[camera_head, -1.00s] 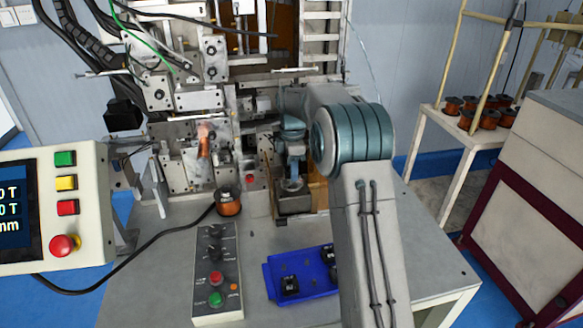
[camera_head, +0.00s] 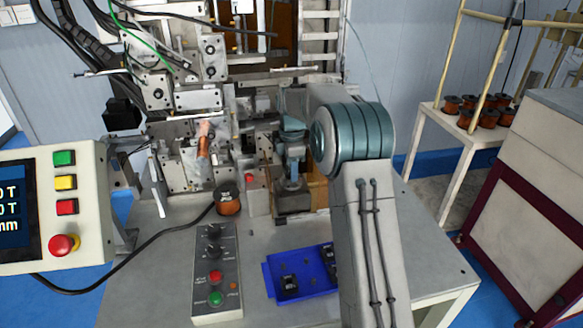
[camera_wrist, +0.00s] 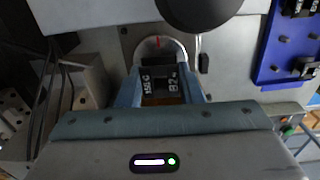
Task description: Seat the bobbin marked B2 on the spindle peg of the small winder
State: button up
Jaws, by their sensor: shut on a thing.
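A pale round plate with a red mark (camera_wrist: 158,45) lies just beyond the bobbin in the wrist view. The spindle peg is hidden, so I cannot tell whether the bobbin is on it.
Another copper bobbin (camera_head: 228,202) stands left of the winder. A control box (camera_head: 217,270) and a blue tray (camera_head: 270,285) holding black parts lie in front. Tall machinery (camera_head: 190,100) rises close behind. A dark round shape (camera_wrist: 200,8) crosses the wrist view's top.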

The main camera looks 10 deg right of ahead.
jog(key=shift+f+b, duration=0.35)
jog(key=shift+f, duration=0.35)
jog(key=shift+f, duration=0.1)
jog(key=o, duration=1)
notch_tip(320, 180, up, 14)
jog(key=shift+f+b, duration=0.1)
jog(key=shift+b, duration=0.25)
